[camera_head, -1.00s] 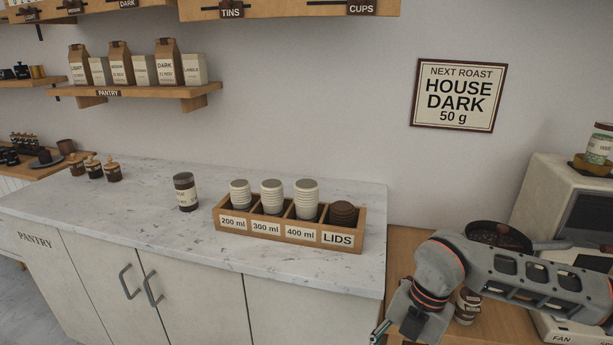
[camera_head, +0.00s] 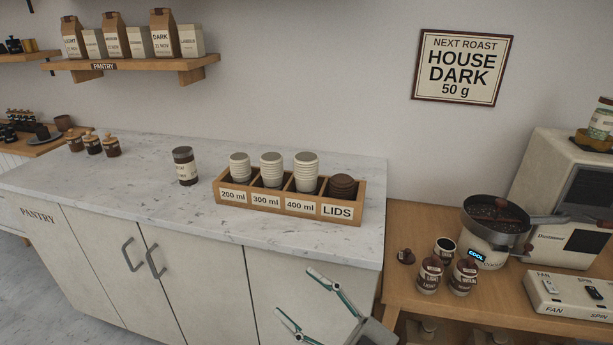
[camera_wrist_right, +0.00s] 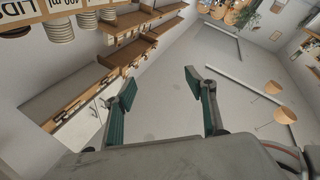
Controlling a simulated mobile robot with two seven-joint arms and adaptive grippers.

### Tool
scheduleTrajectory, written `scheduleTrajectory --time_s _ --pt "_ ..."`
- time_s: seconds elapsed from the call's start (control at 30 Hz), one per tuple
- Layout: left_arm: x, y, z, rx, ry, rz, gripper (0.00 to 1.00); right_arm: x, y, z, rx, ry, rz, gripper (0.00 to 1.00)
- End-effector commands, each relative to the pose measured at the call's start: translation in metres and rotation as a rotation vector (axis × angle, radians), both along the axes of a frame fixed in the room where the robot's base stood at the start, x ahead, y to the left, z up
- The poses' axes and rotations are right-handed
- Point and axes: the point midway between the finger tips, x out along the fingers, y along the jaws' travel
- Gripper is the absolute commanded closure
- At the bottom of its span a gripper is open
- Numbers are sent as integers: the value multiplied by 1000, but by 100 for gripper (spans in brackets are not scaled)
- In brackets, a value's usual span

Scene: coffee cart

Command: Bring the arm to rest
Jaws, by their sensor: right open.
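My right gripper (camera_head: 308,305) is low in the head view, in front of the white cabinet doors and below the counter's front edge. Its two fingers are spread apart with nothing between them. In the right wrist view the same gripper (camera_wrist_right: 162,100) shows its green-padded fingers wide apart over open grey floor. Most of the right arm is below the picture. My left gripper does not show in either view.
The marble counter (camera_head: 110,185) carries a cup-and-lid organizer (camera_head: 290,208) and a dark-lidded jar (camera_head: 185,166). On the wooden table (camera_head: 400,218) at right stand several small jars, a pan (camera_head: 497,222) on a cooler and a switch box (camera_head: 570,296).

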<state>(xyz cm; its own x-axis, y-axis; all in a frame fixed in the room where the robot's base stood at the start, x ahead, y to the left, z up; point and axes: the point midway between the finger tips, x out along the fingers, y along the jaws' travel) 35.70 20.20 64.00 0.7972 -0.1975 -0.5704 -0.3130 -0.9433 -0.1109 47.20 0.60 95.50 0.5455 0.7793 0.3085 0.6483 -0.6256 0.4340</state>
Motion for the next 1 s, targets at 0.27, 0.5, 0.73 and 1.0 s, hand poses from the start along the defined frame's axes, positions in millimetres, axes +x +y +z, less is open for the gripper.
scheduleTrajectory --time_s 0.27,0.5,0.73,1.0 --pt "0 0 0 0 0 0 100 5 -112 -150 -40 457 -462 44" --pt "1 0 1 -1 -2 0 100 -63 -181 -265 -161 798 -655 44" --pt "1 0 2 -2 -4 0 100 -111 -206 -310 -228 955 -707 44" --pt "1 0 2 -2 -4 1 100 -115 -208 -314 -234 970 -710 44"
